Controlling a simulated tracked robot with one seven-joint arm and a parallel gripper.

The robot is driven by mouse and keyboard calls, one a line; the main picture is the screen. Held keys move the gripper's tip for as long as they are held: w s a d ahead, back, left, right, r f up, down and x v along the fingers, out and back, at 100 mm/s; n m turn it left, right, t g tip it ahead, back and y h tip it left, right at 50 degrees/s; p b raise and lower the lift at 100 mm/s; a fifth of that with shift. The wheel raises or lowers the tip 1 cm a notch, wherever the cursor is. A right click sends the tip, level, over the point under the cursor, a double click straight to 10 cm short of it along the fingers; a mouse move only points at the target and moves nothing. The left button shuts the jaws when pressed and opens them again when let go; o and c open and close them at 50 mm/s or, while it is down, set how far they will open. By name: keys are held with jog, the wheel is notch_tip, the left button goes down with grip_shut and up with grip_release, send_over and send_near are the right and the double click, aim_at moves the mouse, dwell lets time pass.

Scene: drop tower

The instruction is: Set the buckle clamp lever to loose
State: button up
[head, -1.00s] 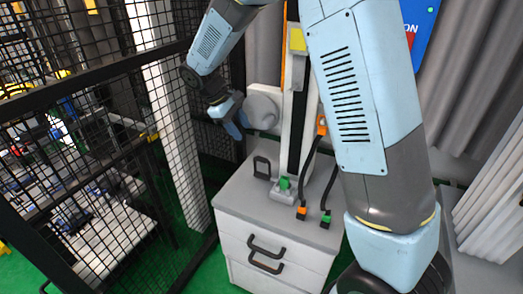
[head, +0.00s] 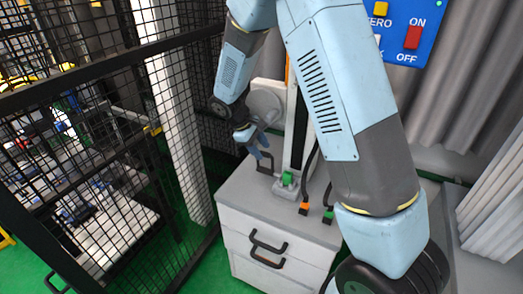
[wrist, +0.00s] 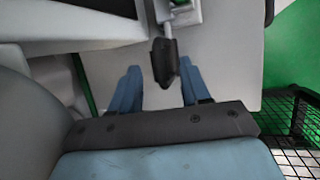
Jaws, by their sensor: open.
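A black loop-shaped lever (head: 264,168) stands upright on the grey cabinet top, left of the tower's foot; I take it for the buckle clamp lever. My gripper (head: 260,150) is just above and behind it, pointing down, and partly covers it. In the wrist view the lever (wrist: 165,62) shows as a dark bar between the two blue fingers of my gripper (wrist: 159,66). The fingers are open with a gap on each side, so they do not seem to touch it. The lever's base is partly out of the wrist view.
The tower column (head: 291,120) with a green block (head: 287,178) at its foot stands right of the lever. Orange (head: 304,208) and green (head: 328,215) plugs with black cables lie near the cabinet's (head: 240,200) right edge. A black mesh fence (head: 120,130) stands at left.

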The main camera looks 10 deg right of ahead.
jog(key=shift+d+f, duration=0.3)
jog(key=shift+f, duration=0.25)
jog(key=shift+c, duration=0.2)
grip_shut()
